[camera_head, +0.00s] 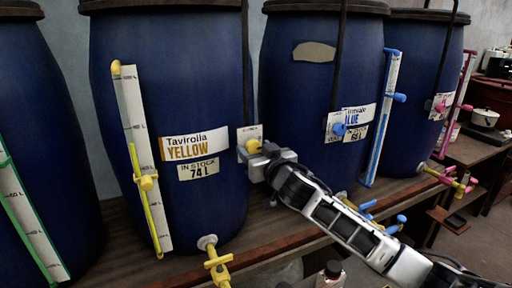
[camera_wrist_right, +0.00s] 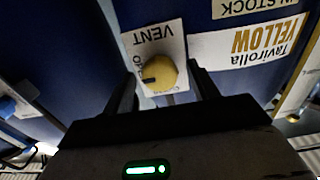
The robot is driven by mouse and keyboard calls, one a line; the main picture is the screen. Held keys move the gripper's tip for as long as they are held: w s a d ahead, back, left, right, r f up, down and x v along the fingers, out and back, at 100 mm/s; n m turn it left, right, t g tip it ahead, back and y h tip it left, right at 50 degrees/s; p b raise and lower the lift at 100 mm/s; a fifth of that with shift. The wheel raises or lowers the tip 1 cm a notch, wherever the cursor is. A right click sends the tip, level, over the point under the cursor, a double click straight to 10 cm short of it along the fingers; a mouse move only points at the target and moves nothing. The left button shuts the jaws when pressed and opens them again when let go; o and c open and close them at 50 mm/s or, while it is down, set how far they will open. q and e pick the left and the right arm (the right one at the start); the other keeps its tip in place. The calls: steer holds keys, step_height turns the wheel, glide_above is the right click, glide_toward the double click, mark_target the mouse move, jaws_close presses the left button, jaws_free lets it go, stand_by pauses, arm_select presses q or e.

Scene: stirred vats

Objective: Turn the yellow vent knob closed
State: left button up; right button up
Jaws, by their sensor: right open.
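The yellow vent knob (camera_head: 253,146) sits on a white plate (camera_head: 243,133) at the right side of the vat labelled Tavirolla YELLOW. In the right wrist view the yellow knob (camera_wrist_right: 160,73) is seen close up and upside down, with a dark pointer mark on its left side near partly hidden lettering starting "OP". The word VENT is above it; lettering below is partly covered. My right gripper (camera_wrist_right: 164,84) is open, one finger on each side of the knob, with gaps visible. In the head view my right gripper (camera_head: 262,156) is at the plate. My left gripper is out of view.
The yellow vat (camera_head: 205,105) has a level gauge (camera_head: 139,150) and a yellow tap (camera_head: 214,262) below. The blue vat (camera_head: 310,95) stands to the right with its own blue knob (camera_head: 339,129). A dark bottle (camera_head: 332,270) stands at the bottom.

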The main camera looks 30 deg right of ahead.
steer(key=shift+w, duration=0.15)
steer(key=c, duration=1)
